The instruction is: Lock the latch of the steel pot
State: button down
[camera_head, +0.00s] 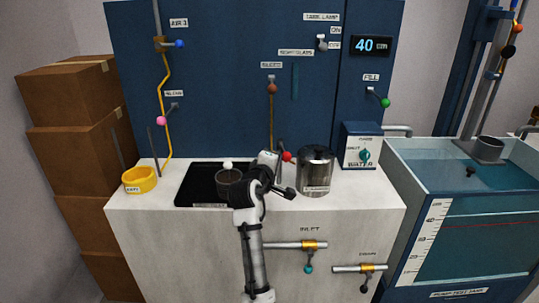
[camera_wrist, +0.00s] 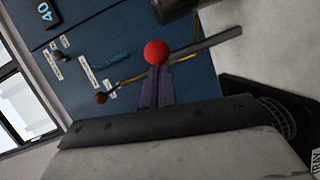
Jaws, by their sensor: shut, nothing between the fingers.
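The steel pot (camera_head: 316,172) is a shiny grey cylinder with a label, standing at the right of the white counter. Its dark end shows at the top of the wrist view (camera_wrist: 176,8). A red ball knob (camera_head: 287,156) is at the pot's upper left side; it also shows in the wrist view (camera_wrist: 157,52). Whether it is joined to the pot's latch is not clear. My gripper (camera_head: 280,157) is left of the pot with its fingers toward the red knob. In the wrist view the fingers (camera_wrist: 157,72) are shut and empty, their tips close to the knob; contact cannot be told.
A yellow ring container (camera_head: 140,179) is at the counter's left. A water control box (camera_head: 361,148) stands right of the pot. The blue panel (camera_head: 220,60) rises behind.

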jog(key=w+d+n+y+p, duration=0.2)
jog(key=w+d+p, duration=0.1)
jog(key=d, duration=0.6)
jog(key=shift+d+t+y+p, duration=0.3)
jog(key=shift+d+p, duration=0.1)
jog(key=shift+p, duration=0.1)
jog(key=shift+w, duration=0.1)
dwell(0.4)
